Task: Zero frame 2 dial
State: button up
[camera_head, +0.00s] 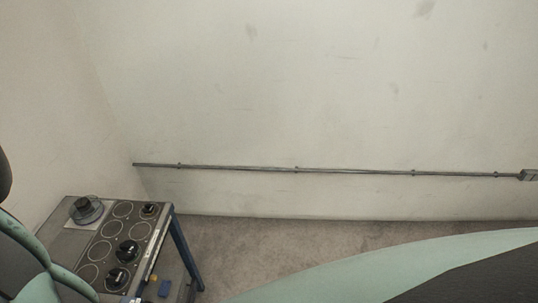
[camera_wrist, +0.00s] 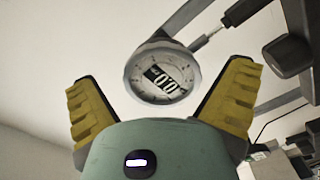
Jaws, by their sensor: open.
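In the wrist view a round dial (camera_wrist: 161,76) with a pale face and metal rim shows between my fingers. Its face has tick marks and a dark tilted band with white characters that look like zeros; the exact reading is too small to tell. My gripper (camera_wrist: 160,72) is open, with one yellow ribbed finger on each side of the dial in the picture and visible gaps to it. I cannot tell how far beyond the fingertips the dial is. My gripper does not show in the head view, and I cannot identify this dial there.
In the head view a bench (camera_head: 62,245) stands at lower left with a dark panel of black knobs (camera_head: 127,251), ring markings and a round grey fixture (camera_head: 86,210). A rail (camera_head: 350,171) runs along the wall. Dark rods and blocks (camera_wrist: 290,55) lie right of the dial in the wrist view.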

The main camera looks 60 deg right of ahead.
jog(key=v, duration=0.6)
jog(key=shift+s+d, duration=0.15)
jog(key=shift+s, duration=0.05)
jog(key=s+a+r+m+y+p, duration=0.1)
jog(key=s+r+m+y+p, duration=0.15)
jog(key=s+m+p, duration=0.35)
jog(key=s+d+f+m+h+p, duration=0.1)
jog(key=d+f+m+h+p, duration=0.15)
jog(key=d+m+p, duration=0.2)
jog(key=shift+m, duration=0.35)
jog(key=b+x, duration=0.1)
jog(key=x, duration=1.4)
jog(key=shift+w+f+b, duration=0.1)
jog(key=shift+w+b, duration=0.05)
jog(key=shift+b, duration=0.2)
jog(key=shift+c, duration=0.2)
